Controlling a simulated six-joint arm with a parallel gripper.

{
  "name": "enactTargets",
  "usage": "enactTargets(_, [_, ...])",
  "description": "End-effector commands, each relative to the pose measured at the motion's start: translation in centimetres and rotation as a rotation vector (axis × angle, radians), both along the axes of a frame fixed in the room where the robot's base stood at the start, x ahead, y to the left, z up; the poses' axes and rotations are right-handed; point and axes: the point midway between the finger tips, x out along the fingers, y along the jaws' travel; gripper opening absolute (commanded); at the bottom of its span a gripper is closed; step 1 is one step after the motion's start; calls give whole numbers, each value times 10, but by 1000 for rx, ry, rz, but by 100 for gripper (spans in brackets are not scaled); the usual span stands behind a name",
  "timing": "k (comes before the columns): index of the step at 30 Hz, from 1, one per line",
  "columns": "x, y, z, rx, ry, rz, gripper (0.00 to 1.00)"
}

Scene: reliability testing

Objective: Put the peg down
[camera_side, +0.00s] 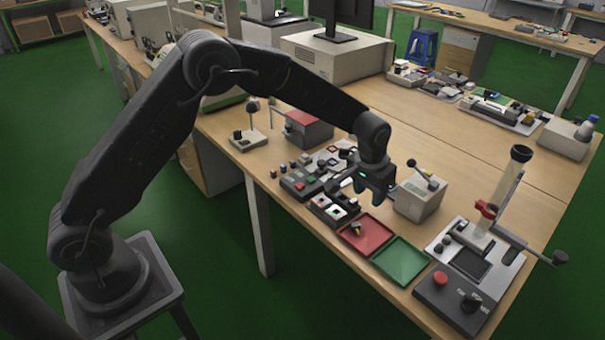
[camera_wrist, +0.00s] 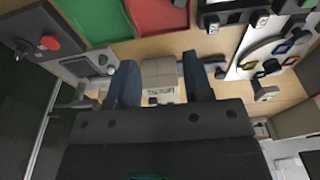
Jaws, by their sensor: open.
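My gripper (camera_side: 377,200) is above the bench near its front edge, with its fingers apart and nothing between them. In the wrist view its two blue-grey fingers (camera_wrist: 163,80) stand well apart. A small dark piece with a yellowish part (camera_side: 356,229) lies in the red tray (camera_side: 372,242); it may be the peg, but it is too small to be sure. The red tray also shows at the top of the wrist view (camera_wrist: 157,18), with a dark bit at its upper edge. The gripper is above and behind the red tray, apart from it.
A green tray (camera_side: 400,260) lies right of the red one. A light box with a lever (camera_side: 420,197) stands close beside the gripper. A control box with a red button (camera_side: 440,278) and a crank fixture (camera_side: 490,225) stand at right. Small switch blocks (camera_side: 300,182) are at left.

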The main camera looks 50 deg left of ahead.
Motion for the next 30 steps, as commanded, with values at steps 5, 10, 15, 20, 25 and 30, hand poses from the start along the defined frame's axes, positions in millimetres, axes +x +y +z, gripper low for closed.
enactTargets(5, [-4, 4, 16, -2, -13, 1, 46])
enactTargets(10, [-33, 20, 79, -9, -63, 4, 46])
enactTargets(15, [-88, 41, 145, -13, -122, 4, 46])
enactTargets(20, [-149, 59, 188, -14, -182, 3, 46])
enactTargets(25, [-218, 73, 211, -12, -243, 3, 46])
enactTargets(30, [-279, 82, 212, -7, -299, 2, 46])
